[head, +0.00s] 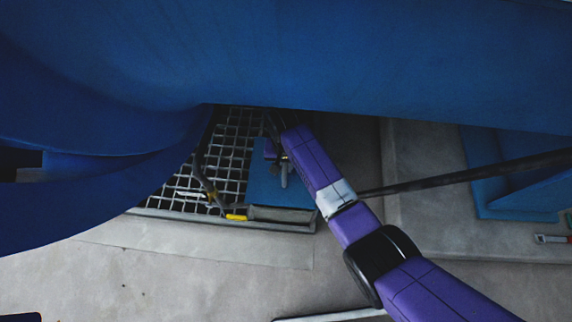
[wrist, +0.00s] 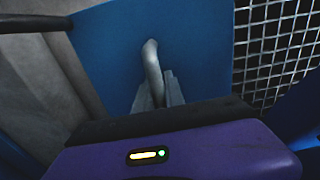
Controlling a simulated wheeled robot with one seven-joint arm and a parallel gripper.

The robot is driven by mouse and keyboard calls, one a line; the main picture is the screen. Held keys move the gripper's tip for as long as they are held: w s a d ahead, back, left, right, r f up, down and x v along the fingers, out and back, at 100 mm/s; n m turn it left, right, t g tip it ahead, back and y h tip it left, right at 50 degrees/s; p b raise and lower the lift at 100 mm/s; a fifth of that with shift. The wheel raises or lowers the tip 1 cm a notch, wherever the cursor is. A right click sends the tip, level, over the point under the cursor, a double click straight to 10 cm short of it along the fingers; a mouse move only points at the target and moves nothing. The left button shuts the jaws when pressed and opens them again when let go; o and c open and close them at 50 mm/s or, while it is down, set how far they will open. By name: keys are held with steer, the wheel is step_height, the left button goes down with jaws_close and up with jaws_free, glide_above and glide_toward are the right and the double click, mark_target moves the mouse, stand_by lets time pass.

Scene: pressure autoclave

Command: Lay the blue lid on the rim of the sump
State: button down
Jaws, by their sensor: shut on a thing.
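The blue lid (head: 262,188) is a flat panel with an upright grey bar handle. It lies beside or over the right end of the floor grating in the head view. It fills the upper middle of the wrist view (wrist: 110,55), with its handle (wrist: 151,62) rising between grey fingers. My gripper (head: 281,160) is shut on the handle. A grey edge (head: 283,213), likely the sump rim, shows along the lid's near side. The rest of the sump is hidden under the lid. I cannot tell whether lid and rim touch.
A huge blue vessel (head: 300,60) hangs low over the scene. Metal grating (head: 232,150) lies left of the lid, with a dark hose and a yellow piece (head: 236,217). A dark pole (head: 470,172) and a blue bin (head: 520,170) are at right. The near concrete floor is mostly clear.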

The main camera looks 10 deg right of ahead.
steer(key=shift+w+r+p, duration=0.1)
steer(key=shift+r+p, duration=0.05)
steer(key=shift+p, duration=0.2)
steer(key=shift+f+b, duration=2.15)
steer(key=shift+f, duration=0.8)
steer(key=shift+p, duration=0.6)
steer(key=shift+f+b, duration=1.05)
steer(key=shift+f, duration=0.45)
steer(key=c, duration=1.3)
jaws_free()
steer(key=shift+f, duration=0.1)
steer(key=shift+r+p, duration=2.4)
steer(key=shift+r, duration=1.6)
